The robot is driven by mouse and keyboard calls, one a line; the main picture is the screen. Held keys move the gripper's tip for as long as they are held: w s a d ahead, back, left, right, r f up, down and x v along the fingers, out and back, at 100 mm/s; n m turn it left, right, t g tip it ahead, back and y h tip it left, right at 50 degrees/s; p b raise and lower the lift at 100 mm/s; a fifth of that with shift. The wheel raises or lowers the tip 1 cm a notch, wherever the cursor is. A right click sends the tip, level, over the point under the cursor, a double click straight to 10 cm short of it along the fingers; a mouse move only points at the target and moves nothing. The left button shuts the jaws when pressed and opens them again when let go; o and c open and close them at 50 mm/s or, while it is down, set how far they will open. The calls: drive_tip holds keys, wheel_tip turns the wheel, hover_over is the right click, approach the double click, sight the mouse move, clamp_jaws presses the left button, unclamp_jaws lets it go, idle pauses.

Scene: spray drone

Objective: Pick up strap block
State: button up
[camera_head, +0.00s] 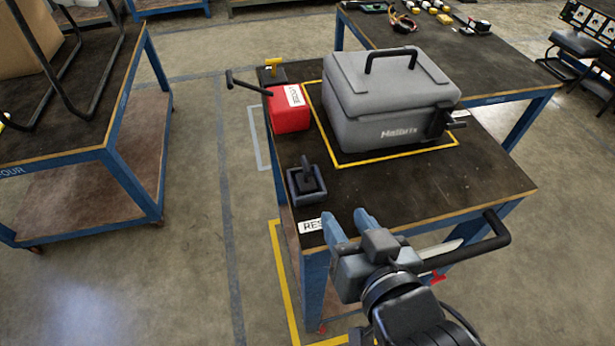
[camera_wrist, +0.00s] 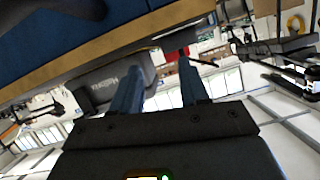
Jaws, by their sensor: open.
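No object in view is clearly marked as the strap block. A dark block with an upright grip (camera_head: 307,179) sits in a shallow grey-blue tray (camera_head: 293,195) at the table's left front edge; it may be the strap block. My gripper (camera_head: 350,221) is open and empty, in front of and to the right of that block, near the table's front edge and apart from it. In the wrist view my two blue fingers (camera_wrist: 158,66) are spread with nothing between them. The grey case (camera_wrist: 115,85) shows behind them, inverted; the dark block is not recognisable there.
The big grey lidded case (camera_head: 390,100) stands inside a yellow outline on the table (camera_head: 430,190). A red box (camera_head: 288,110) with a black handle and a small yellow-topped item (camera_head: 273,70) stand left of it. The table's front right is bare. A cart (camera_head: 110,130) stands left.

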sight(307, 168)
drive_tip(key=shift+g+y, duration=0.3)
drive_tip(key=w+a+r, duration=0.1)
drive_tip(key=w+a, duration=0.1)
drive_tip(key=w+a+r, duration=0.1)
drive_tip(key=a+r, duration=0.1)
drive_tip(key=shift+w+a+r, duration=0.1)
drive_tip(key=shift+w+r, duration=0.1)
drive_tip(key=shift+w, duration=0.2)
drive_tip(key=shift+r+p+x, duration=0.2)
drive_tip(key=shift+p+x, duration=0.2)
drive_tip(key=shift+x, duration=1.55)
drive_tip(key=shift+r+p+x, duration=0.15)
drive_tip(key=shift+p+x, duration=0.2)
drive_tip(key=shift+x, duration=1.6)
drive_tip(key=shift+w, duration=0.15)
drive_tip(key=shift+c, duration=0.2)
clamp_jaws()
